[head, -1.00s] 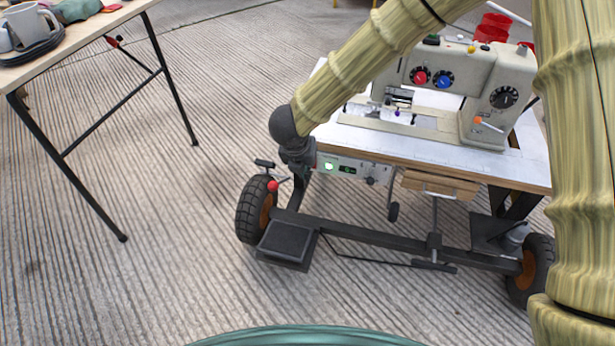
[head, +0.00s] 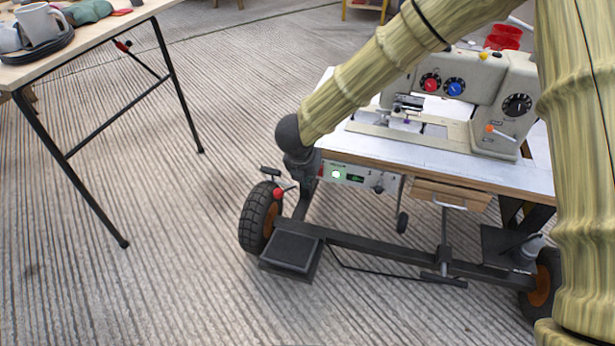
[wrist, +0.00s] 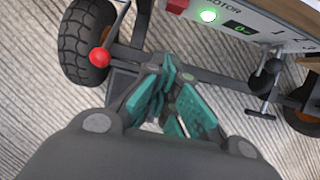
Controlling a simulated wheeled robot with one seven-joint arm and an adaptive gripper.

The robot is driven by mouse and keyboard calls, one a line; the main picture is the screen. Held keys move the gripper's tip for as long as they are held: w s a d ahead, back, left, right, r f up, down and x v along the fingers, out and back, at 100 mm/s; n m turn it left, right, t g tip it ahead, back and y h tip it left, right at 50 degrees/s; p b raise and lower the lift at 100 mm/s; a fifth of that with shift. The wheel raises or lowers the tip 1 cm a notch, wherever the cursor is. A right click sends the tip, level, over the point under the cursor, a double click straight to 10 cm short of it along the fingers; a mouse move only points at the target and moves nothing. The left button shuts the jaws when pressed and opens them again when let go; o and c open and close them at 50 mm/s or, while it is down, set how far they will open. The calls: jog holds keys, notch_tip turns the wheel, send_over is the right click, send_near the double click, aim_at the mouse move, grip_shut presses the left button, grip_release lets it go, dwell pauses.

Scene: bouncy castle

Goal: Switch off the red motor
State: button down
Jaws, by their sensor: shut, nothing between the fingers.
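The motor control box (head: 358,177) hangs under the front left edge of the sewing machine table. It has a glowing green-white button (head: 336,174) and a small dark display. In the wrist view its panel (wrist: 265,22) reads "MOTOR", with the lit button (wrist: 208,15) and a red part (wrist: 176,5) at its left end. My gripper (wrist: 177,88) has teal finger pads, is shut and empty, and is below the panel in that view, apart from it. In the head view my gripper is small and dark beside the box's left end, partly hidden by my wrist.
A red ball knob (head: 278,193) sticks out by the black left wheel (head: 260,218). The sewing machine (head: 465,95) stands on the white-topped table (head: 440,165). A drawer (head: 450,194) hangs right of the box. A wooden table (head: 95,35) with mugs stands left; bare floor lies between.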

jog(key=w+d+f+b, duration=0.1)
jog(key=w+f+b, duration=0.3)
jog(key=w+f, duration=0.1)
jog(key=shift+w+d, duration=0.3)
jog(key=shift+w, duration=0.25)
